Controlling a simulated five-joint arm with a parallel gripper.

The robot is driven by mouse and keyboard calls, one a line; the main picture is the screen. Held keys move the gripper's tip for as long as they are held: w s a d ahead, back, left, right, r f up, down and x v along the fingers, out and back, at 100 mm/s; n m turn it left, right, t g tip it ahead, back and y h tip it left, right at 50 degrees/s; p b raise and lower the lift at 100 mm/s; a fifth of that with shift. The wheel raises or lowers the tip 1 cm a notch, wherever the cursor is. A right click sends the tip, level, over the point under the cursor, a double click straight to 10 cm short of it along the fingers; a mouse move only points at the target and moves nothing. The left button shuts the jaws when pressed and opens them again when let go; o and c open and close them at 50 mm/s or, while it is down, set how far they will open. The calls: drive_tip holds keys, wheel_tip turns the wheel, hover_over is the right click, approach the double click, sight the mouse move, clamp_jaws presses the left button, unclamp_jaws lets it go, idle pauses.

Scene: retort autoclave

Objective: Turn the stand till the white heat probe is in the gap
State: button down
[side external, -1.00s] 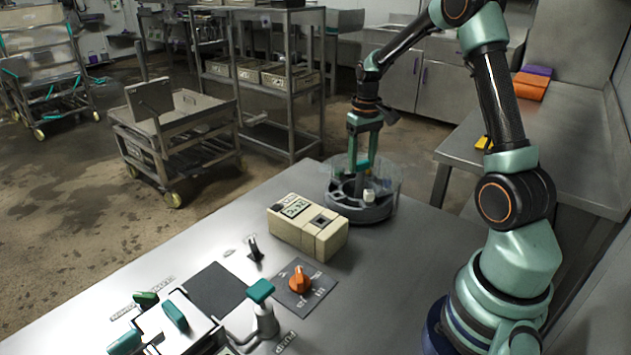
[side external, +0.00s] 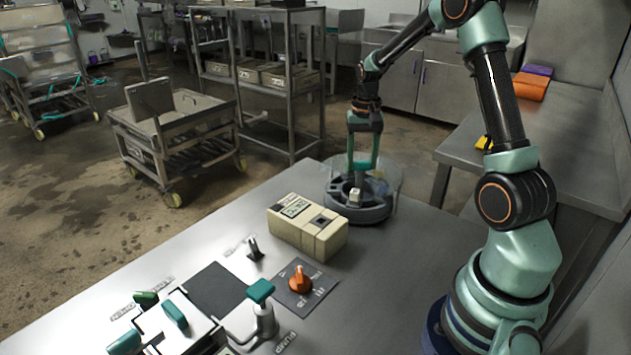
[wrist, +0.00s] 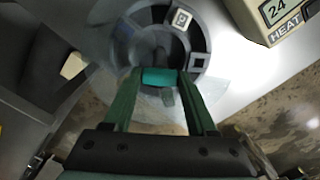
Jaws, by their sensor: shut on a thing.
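The round grey stand (side external: 357,212) sits at the far end of the steel bench, with a clear curved guard (side external: 396,182) around part of it. A white block, which looks like the heat probe (side external: 355,195), stands in a pocket at the stand's front. In the wrist view the white square top of the probe (wrist: 181,19) shows near the upper rim. My gripper (side external: 361,165) points down over the stand's middle. In the wrist view its fingers are shut on a teal handle (wrist: 160,76) at the stand's centre. The guard's gap is hard to make out.
A cream heat meter (side external: 307,227) stands close in front of the stand. Nearer are an orange knob (side external: 300,279), a small black lever (side external: 254,249) and a teal-topped pump handle (side external: 261,291). The bench's left edge lies close to the stand.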

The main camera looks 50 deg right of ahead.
drive_tip(key=shift+w+d+r+m, duration=0.1)
drive_tip(key=shift+r+m, duration=0.1)
drive_tip(key=shift+m, duration=1.5)
drive_tip(key=shift+m, duration=0.4)
drive_tip(key=shift+c, duration=1.3)
unclamp_jaws()
drive_tip(key=shift+o, duration=0.3)
drive_tip(key=shift+f, duration=0.1)
wheel_tip(320, 180, up, 12)
